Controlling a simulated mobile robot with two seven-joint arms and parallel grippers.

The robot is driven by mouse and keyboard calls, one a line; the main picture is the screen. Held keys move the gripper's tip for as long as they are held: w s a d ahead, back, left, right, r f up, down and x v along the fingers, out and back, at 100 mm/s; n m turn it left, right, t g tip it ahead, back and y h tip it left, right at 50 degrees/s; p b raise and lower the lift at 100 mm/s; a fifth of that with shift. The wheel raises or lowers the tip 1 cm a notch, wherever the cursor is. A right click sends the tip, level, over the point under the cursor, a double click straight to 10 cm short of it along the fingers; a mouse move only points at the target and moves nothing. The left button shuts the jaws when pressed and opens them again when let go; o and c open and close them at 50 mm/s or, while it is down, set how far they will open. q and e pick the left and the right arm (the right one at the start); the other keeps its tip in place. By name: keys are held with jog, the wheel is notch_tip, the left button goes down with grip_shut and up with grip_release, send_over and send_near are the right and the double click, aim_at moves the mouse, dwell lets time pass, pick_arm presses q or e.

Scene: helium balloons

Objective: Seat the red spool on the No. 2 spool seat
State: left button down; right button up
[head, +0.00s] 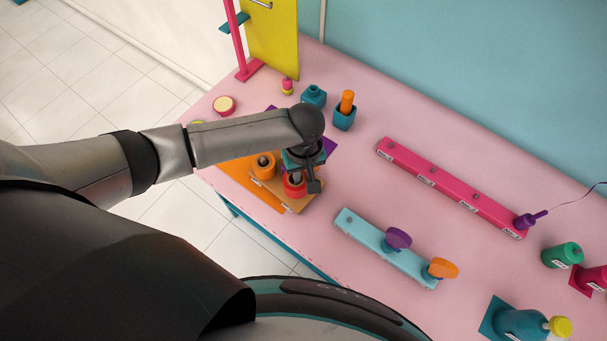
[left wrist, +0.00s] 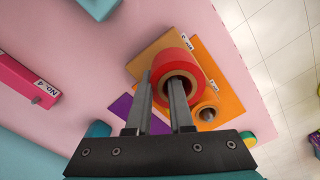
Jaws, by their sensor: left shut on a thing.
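The red spool (head: 294,187) is at the front right part of a tan board (head: 281,197). In the left wrist view, my left gripper (left wrist: 160,82) is shut on the wall of the red spool (left wrist: 172,60), with one finger inside its hole and the other outside. My left gripper (head: 307,181) reaches down over it in the head view. I cannot tell whether the spool touches the board. An orange spool (head: 264,167) stands beside it on the board. Small labels sit at the board's edge, too small to read surely; the seat under the red spool is hidden.
A light blue bar (head: 360,231) with purple and orange knobs lies to the right. A long pink bar (head: 450,187) with labelled pegs lies behind it. Teal holders (head: 344,117) stand behind the gripper. Pink table between the bars is clear.

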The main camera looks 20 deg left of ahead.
aim_at(304, 178)
pick_arm(q)
jog(key=shift+f, duration=0.55)
jog(key=c, duration=0.7)
grip_release()
jog(key=shift+r, duration=0.1)
notch_tip(304, 178, up, 15)
jog(key=shift+r, duration=0.1)
jog(key=shift+d, duration=0.1)
